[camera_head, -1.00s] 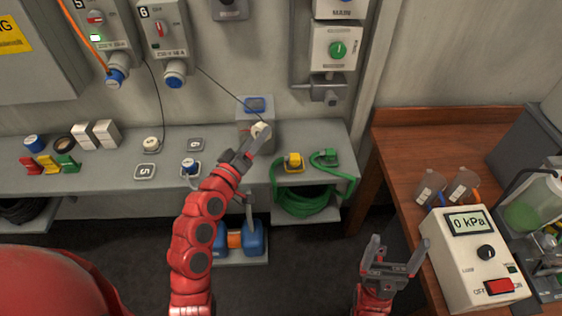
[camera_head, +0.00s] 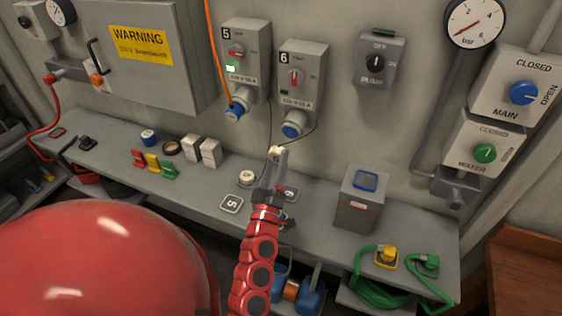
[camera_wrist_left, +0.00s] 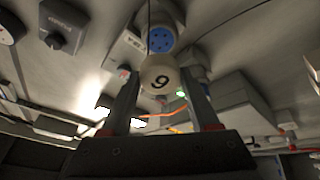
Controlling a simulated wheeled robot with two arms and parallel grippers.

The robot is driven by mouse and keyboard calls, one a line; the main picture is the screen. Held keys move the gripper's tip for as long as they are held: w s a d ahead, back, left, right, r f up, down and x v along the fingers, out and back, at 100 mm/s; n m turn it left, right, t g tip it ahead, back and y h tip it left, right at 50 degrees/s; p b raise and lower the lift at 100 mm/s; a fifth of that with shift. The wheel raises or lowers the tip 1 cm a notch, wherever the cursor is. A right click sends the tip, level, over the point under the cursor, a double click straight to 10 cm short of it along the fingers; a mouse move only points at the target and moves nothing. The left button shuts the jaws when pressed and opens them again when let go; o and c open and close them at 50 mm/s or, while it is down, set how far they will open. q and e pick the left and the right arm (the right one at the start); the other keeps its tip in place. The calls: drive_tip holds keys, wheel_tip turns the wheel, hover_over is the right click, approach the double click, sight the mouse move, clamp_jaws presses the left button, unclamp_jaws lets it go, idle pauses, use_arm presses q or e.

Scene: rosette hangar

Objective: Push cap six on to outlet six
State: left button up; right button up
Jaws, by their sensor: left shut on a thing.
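Outlet box six (camera_head: 303,72) is on the wall, with a red switch. Its blue outlet (camera_head: 292,131) faces down toward the bench; the blue pin face also shows in the left wrist view (camera_wrist_left: 160,41). My left gripper (camera_head: 276,165) is shut on cap six (camera_head: 277,151), a pale round cap on a thin cord. My right gripper is out of view.
Outlet box five (camera_head: 246,60), with an orange cable plugged in, is left of box six. A white cap (camera_head: 246,178) lies on the bench near the plate marked 5 (camera_head: 231,204). A grey box with a blue top (camera_head: 361,200) stands at right.

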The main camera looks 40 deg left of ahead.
sight(289, 131)
use_arm(q)
drive_tip(key=shift+w+a+f, duration=0.1)
drive_tip(key=shift+w+a, duration=0.05)
drive_tip(key=shift+w, duration=0.25)
drive_tip(key=shift+w+a+r+p, duration=0.1)
drive_tip(key=shift+w+r+p, duration=0.25)
drive_tip(key=shift+w, duration=0.35)
drive_tip(key=w, duration=0.2)
drive_tip(key=w+a, duration=0.1)
drive_tip(key=shift+w+r+p, duration=0.15)
drive_tip(key=shift+w+p, duration=0.2)
drive_tip(key=shift+b, duration=0.4)
idle(1.1)
drive_tip(key=shift+w+a+r, duration=0.1)
drive_tip(key=shift+w, duration=0.4)
idle(0.4)
drive_tip(key=o, duration=1.3)
drive_tip(key=shift+o, duration=0.2)
